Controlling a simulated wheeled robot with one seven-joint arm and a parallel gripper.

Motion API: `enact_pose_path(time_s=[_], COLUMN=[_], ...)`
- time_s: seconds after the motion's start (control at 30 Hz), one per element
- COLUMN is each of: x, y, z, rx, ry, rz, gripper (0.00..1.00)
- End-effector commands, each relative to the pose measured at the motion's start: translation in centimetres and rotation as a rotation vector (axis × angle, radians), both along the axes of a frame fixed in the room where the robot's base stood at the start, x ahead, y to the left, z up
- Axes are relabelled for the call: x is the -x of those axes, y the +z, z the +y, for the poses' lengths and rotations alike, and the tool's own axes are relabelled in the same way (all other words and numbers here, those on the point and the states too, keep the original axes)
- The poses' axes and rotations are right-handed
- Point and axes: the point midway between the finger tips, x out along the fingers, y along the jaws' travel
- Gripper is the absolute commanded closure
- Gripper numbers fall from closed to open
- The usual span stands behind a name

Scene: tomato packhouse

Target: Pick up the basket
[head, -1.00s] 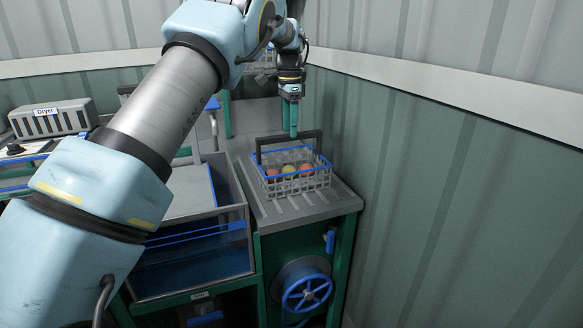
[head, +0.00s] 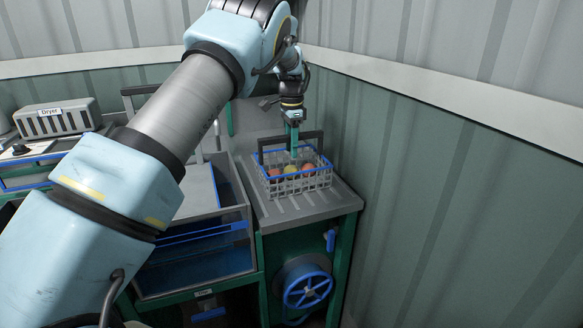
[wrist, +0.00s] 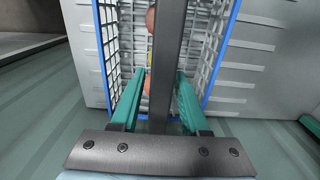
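The basket (head: 318,180) is a grey wire basket with a blue rim and a dark upright handle (head: 270,144). It stands on the grey ribbed worktop and holds a few red and yellow tomatoes (head: 290,169). My gripper (head: 293,152) points down at the handle. In the wrist view the handle (wrist: 170,50) runs between the two green fingers of my gripper (wrist: 160,85). The fingers are open, with a gap on each side of the bar. The basket's blue rim (wrist: 223,50) shows beyond them.
The ribbed worktop (head: 335,205) carries the basket, beside a green corrugated wall (head: 430,190) on the right. To the left is an open tank with clear sides (head: 195,262). A blue handwheel (head: 307,290) is below the worktop. A box labelled Dryer (head: 55,120) stands far left.

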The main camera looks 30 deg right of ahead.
Motion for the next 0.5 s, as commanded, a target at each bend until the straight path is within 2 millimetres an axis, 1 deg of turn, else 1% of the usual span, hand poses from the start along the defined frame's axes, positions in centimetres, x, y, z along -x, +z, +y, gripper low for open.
enact_pose_path(time_s=[0.03, 0.07, 0.37, 0.4, 0.5], x=[0.00, 0.00, 0.00, 0.00, 0.00], y=[0.02, 0.02, 0.04, 0.04, 0.05], z=[-0.01, -0.01, -0.01, -0.01, -0.02], rx=[0.000, 0.000, 0.000, 0.000, 0.000], ry=[0.000, 0.000, 0.000, 0.000, 0.000], rz=[0.000, 0.000, 0.000, 0.000, 0.000], gripper=[0.61, 0.65, 0.98, 1.00, 1.00])
